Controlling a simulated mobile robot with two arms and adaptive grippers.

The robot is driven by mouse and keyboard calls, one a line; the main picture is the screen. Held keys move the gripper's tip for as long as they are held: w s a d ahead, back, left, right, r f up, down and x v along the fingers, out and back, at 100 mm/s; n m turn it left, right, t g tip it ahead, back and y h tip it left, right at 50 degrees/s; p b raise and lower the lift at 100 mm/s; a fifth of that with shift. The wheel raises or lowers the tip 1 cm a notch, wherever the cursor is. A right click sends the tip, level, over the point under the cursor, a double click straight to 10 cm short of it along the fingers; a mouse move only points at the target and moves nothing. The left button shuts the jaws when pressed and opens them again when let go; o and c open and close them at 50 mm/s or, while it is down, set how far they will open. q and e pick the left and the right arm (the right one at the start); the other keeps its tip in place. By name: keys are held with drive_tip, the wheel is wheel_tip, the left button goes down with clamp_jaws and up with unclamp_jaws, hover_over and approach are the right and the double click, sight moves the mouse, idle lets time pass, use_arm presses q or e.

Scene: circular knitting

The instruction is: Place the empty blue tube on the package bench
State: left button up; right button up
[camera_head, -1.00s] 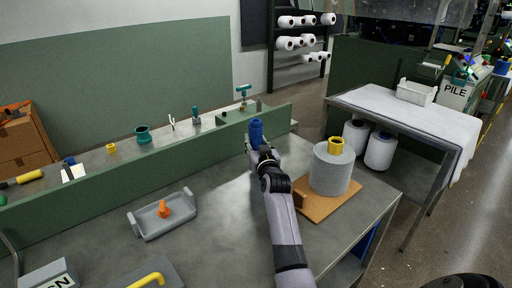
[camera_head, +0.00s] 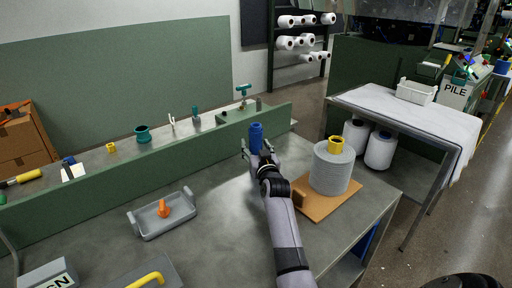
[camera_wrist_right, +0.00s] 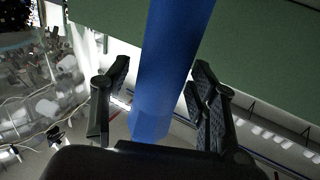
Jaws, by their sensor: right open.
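The blue tube (camera_head: 256,136) stands upright near the back of the grey metal bench (camera_head: 228,215), in front of the green ledge. My right gripper (camera_head: 258,148) is open, with its fingers spread on either side of the tube. In the right wrist view the blue tube (camera_wrist_right: 165,75) runs between the two black fingers (camera_wrist_right: 160,100), with gaps on both sides. The tube's lower end is partly hidden by the gripper in the head view. My left gripper is not in view.
A grey yarn cone (camera_head: 331,170) with a yellow top stands on a brown board (camera_head: 322,207) right of my arm. A grey tray (camera_head: 150,228) holds an orange piece at left. The green ledge (camera_head: 200,147) carries small tools. Bench surface between tray and arm is clear.

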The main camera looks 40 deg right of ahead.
drive_tip(key=shift+r, duration=0.1)
drive_tip(key=shift+s+r+p, duration=0.15)
drive_tip(key=shift+p, duration=0.15)
drive_tip(key=p+v, duration=0.7)
drive_tip(key=v, duration=0.4)
drive_tip(key=shift+s+a, duration=0.25)
drive_tip(key=shift+s, duration=0.05)
